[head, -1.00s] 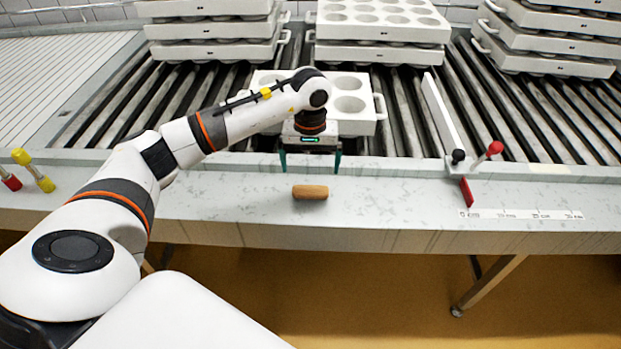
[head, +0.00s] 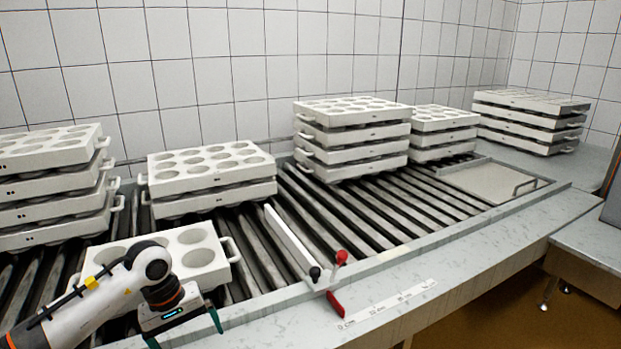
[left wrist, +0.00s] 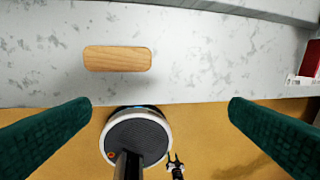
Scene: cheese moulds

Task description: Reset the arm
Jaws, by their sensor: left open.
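My left gripper (head: 184,332) is in the lower left of the head view, in front of a single white mould (head: 196,257) on the rollers. Its two green fingers are spread wide, with nothing between them. In the left wrist view the gripper (left wrist: 162,105) is open and empty above the edge of the grey counter (left wrist: 215,55). A light wooden block (left wrist: 117,58) lies on that counter, apart from the fingers. The block is outside the head view.
A white guide bar (head: 290,238) with a red-knobbed lever (head: 341,257) lies right of the gripper. Bare rollers (head: 385,215) lie beyond it.

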